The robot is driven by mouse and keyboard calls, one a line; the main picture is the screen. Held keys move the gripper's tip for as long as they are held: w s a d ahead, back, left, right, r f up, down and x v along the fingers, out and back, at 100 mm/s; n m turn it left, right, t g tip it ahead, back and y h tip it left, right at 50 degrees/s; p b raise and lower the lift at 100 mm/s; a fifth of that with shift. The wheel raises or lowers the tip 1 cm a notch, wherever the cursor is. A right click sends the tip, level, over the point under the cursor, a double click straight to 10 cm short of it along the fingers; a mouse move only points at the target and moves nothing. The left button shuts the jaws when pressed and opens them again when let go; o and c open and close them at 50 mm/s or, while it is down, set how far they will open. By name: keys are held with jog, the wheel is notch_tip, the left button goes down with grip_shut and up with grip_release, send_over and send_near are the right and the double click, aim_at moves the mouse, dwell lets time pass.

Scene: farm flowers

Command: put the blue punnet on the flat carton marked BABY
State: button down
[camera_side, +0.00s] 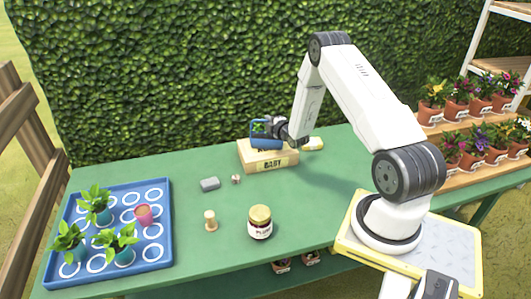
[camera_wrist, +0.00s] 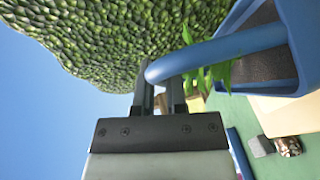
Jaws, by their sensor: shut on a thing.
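The blue punnet (camera_side: 266,144) has a tall handle and some green leaf inside. My gripper (camera_side: 279,127) is shut on its handle from the right. In the wrist view the fingers (camera_wrist: 171,97) meet the end of the blue handle, and the punnet (camera_wrist: 297,40) shows at the top right with dark soil and green leaves. The flat tan carton marked BABY (camera_side: 288,160) lies on the table directly under the punnet in the side view. I cannot tell whether the two touch.
A blue tray (camera_side: 110,281) with plants and a pink pot (camera_side: 143,214) fills the table's left. A jar (camera_side: 260,222), a wooden peg (camera_side: 210,221), a grey block (camera_side: 210,184) and a small item (camera_side: 236,179) stand mid-table. A pale object (camera_side: 314,144) lies right of the carton.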

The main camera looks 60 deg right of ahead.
jog(key=shift+f, duration=0.1)
jog(key=c, duration=1.1)
grip_release()
jog(key=shift+f, duration=0.1)
jog(key=o, duration=0.4)
jog(key=shift+o, duration=0.2)
jog(key=shift+r, duration=0.25)
jog(key=v, duration=1.2)
jog(key=shift+w+a+f, duration=0.1)
